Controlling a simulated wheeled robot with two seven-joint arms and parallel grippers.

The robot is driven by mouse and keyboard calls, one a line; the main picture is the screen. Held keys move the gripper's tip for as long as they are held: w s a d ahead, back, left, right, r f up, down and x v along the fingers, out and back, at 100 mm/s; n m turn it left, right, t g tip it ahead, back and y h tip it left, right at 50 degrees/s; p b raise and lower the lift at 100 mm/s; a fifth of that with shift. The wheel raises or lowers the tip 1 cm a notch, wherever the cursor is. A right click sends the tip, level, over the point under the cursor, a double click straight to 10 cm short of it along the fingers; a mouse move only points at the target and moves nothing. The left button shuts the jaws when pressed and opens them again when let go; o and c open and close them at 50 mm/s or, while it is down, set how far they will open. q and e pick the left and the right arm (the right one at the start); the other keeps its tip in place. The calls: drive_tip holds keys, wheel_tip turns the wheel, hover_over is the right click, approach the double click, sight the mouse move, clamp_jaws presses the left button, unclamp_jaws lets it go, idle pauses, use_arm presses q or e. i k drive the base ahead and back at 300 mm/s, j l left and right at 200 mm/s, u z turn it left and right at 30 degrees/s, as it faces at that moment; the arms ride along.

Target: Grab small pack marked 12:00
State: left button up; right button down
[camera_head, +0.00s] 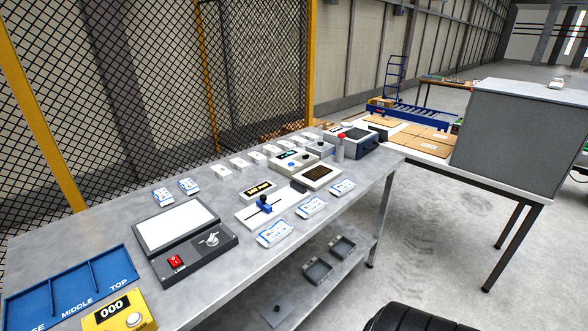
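Several small white packs with blue markings lie on the grey metal bench (95,240). Two lie at the back left, a left one (163,197) and a right one (188,186). Three lie in a row along the front edge: a near pack (275,233), a middle pack (311,207) and a far pack (342,188). Their print is too small to read, so I cannot tell which is marked 12:00. Neither of my grippers is in view.
A light panel device with a red switch (175,262), a blue tray (72,285) and a yellow counter (120,313) occupy the bench's near end. A blue-handled slider (264,204) stands mid-bench. Wire fencing (110,100) runs behind. A grey box (520,135) stands right; floor between is open.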

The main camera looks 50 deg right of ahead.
sight(271, 236)
drive_tip(key=z, duration=2)
